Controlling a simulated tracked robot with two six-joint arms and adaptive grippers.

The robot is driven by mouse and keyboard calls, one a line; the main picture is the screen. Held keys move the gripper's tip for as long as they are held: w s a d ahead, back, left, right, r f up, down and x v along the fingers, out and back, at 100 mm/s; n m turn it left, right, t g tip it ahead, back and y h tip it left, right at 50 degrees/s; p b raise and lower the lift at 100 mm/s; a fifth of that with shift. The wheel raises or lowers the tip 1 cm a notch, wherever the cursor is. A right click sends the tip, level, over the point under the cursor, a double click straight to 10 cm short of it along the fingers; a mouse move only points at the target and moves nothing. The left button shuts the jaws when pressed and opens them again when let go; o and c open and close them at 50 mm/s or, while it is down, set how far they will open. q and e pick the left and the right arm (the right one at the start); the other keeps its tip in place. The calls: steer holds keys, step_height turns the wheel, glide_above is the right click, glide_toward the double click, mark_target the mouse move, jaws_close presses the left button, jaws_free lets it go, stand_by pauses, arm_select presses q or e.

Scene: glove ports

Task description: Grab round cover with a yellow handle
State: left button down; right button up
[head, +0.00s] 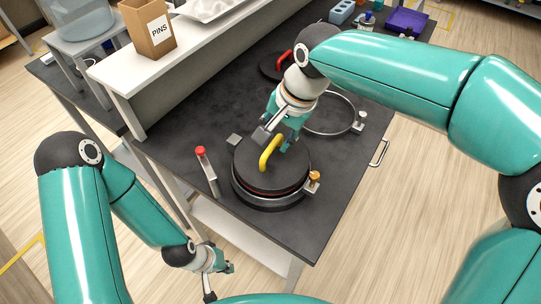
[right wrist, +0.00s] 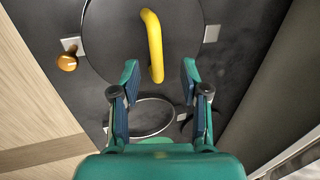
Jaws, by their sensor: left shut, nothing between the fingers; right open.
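The round dark cover (head: 253,178) with a yellow handle (head: 266,152) sits on a round metal-rimmed port on the dark bench. In the right wrist view, the cover (right wrist: 115,40) fills the top and its yellow handle (right wrist: 153,40) stands upright in the picture. My right gripper (head: 272,138) is open above the cover, at the handle's far end. In the right wrist view, the handle's lower end shows between my right gripper's fingertips (right wrist: 160,71), with gaps on both sides. My left gripper (head: 221,280) is shut and empty, low beside the bench's front left.
A red-knobbed post (head: 207,170) and an orange-knobbed clamp (head: 313,182) flank the cover. Behind are an open ring (head: 352,105) and a dark cover with a red handle (head: 281,60). A white shelf (head: 165,62) carries a PINS box (head: 150,28). The bench's front right is clear.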

mark_target(273, 145)
steer(key=shift+p+x, duration=0.55)
steer(key=shift+x, duration=2.05)
steer(key=shift+d, duration=0.2)
jaws_close()
